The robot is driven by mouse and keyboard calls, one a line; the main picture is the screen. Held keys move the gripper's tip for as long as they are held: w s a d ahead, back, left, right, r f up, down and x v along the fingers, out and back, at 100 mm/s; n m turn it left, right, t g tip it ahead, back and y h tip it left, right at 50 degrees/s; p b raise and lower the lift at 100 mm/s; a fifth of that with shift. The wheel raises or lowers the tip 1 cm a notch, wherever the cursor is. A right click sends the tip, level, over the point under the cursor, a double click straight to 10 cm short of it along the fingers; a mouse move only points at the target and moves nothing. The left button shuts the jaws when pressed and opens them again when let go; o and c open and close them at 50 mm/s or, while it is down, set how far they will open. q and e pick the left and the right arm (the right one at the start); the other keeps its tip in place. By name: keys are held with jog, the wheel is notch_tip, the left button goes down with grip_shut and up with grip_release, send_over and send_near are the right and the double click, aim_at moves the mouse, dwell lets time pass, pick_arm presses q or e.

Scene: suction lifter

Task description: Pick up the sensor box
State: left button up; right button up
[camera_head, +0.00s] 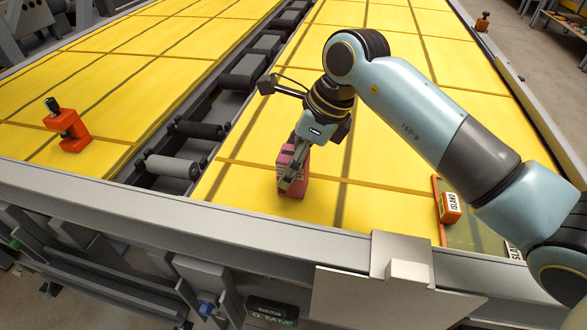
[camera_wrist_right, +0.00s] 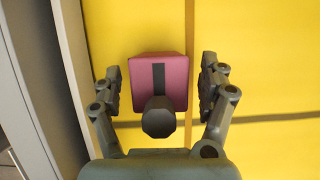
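A pink-red box (camera_head: 296,188), the one at my right gripper and likely the sensor box, stands on the yellow panel surface in the head view. In the right wrist view, the pink box (camera_wrist_right: 176,72) has a black strip and a dark many-sided knob on the side facing the camera. My right gripper (camera_head: 290,170) is at the box, partly covering it. In the wrist view its fingers (camera_wrist_right: 160,80) are apart, one on each side of the box, with yellow showing between each finger and the box. My left gripper is not in view.
An orange clamp-like device (camera_head: 68,127) stands on the left panels. A dark roller channel (camera_head: 203,130) splits the panels. A grey rail (camera_head: 200,219) borders the near side.

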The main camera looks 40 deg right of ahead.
jog(key=c, duration=1.3)
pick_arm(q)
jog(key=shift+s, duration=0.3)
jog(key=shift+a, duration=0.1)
pick_arm(e)
jog(key=shift+r, duration=0.1)
jog(key=shift+r, duration=0.55)
notch_tip(320, 180, up, 3)
jog(key=shift+d+b, duration=0.1)
jog(key=shift+b, duration=0.65)
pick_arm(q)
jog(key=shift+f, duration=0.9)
pick_arm(e)
jog(key=shift+s+d+r, duration=1.1)
jog(key=shift+d+r, duration=0.05)
jog(key=shift+d, duration=0.35)
jog(key=shift+s+d+r, duration=1.1)
jog(key=shift+d+r, duration=0.05)
jog(key=shift+d, duration=0.35)
jog(key=shift+s+d+r, duration=1.1)
jog(key=shift+d+r, duration=0.05)
jog(key=shift+d, duration=0.35)
